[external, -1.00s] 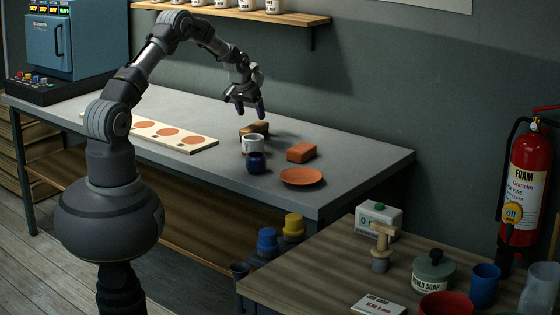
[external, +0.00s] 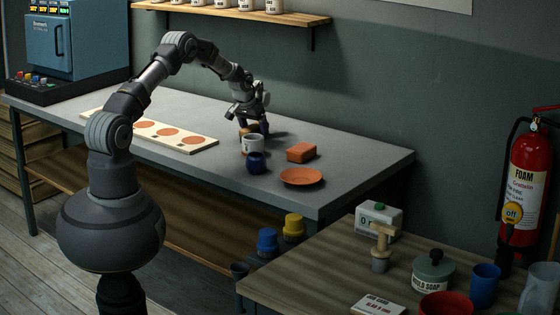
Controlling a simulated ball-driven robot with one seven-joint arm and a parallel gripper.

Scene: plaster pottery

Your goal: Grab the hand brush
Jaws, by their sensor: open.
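The hand brush (external: 247,130) looks like a small tan-brown block on the grey table, behind the white mug. My gripper (external: 254,127) is low over it with its fingers open, one at the left and one at the right of it. Much of the brush is hidden by the fingers and the mug. I cannot tell whether the fingers touch it.
The white mug (external: 253,145) and a dark blue cup (external: 257,163) stand close in front of the brush. An orange block (external: 301,152) and an orange plate (external: 301,176) lie to the right. A board with orange discs (external: 168,133) is at the left. The table's right end is clear.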

